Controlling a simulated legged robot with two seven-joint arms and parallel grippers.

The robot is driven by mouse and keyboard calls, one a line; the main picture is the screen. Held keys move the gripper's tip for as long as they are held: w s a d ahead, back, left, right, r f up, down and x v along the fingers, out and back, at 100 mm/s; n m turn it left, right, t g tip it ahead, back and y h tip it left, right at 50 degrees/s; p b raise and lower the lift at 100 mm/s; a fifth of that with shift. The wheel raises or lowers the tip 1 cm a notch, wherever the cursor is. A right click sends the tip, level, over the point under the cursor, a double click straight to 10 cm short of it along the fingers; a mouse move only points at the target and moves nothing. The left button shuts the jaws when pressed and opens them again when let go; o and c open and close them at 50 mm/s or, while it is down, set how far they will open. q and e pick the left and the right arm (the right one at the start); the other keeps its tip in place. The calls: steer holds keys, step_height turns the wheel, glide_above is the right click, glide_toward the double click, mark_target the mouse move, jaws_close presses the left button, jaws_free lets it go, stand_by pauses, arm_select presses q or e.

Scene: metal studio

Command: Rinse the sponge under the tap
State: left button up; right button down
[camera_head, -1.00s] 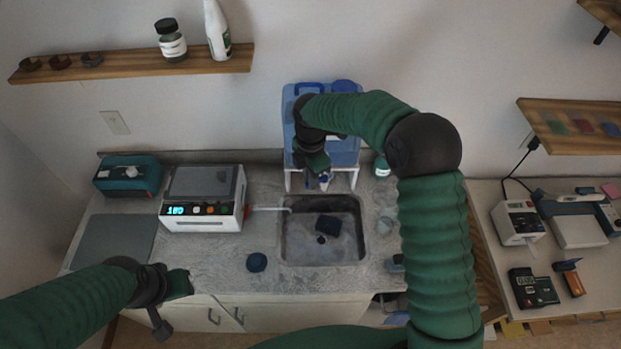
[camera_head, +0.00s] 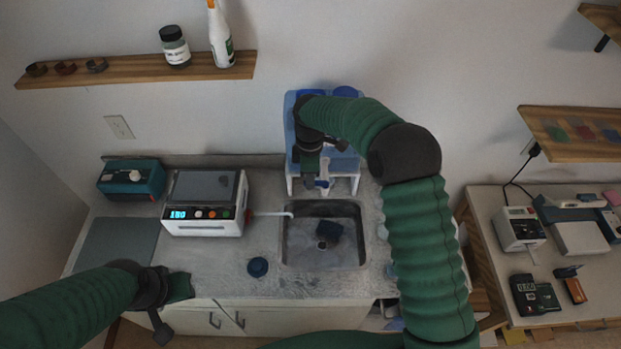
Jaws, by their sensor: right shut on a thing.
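A dark blue sponge (camera_head: 330,231) lies in the grey sink basin (camera_head: 358,262), beside the dark drain. A blue water container (camera_head: 350,150) stands on a white stand behind the sink, with a small tap (camera_head: 322,184) at its front, above the basin. My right gripper (camera_head: 312,178) reaches down in front of the container and is shut on the tap; its fingers partly hide it. I cannot make out any water running. My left gripper (camera_head: 176,296) is empty above the counter's front left edge; its finger opening is unclear.
A white device (camera_head: 205,205) with a lit display stands left of the sink; a thin white spout reaches from it to the basin's rim. A round dark blue object (camera_head: 258,267) lies left of the sink. A teal box (camera_head: 131,180) stands further left. My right arm hides the counter's right side.

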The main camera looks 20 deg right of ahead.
stand_by(0.3)
steer(key=c, duration=1.7)
jaws_free()
steer(key=shift+a, duration=0.1)
steer(key=shift+o, duration=1.1)
steer(key=shift+w, duration=0.15)
step_height(320, 180, up, 8)
steer(key=shift+w+f+b, duration=0.1)
steer(key=shift+b, duration=1.15)
step_height(320, 180, up, 9)
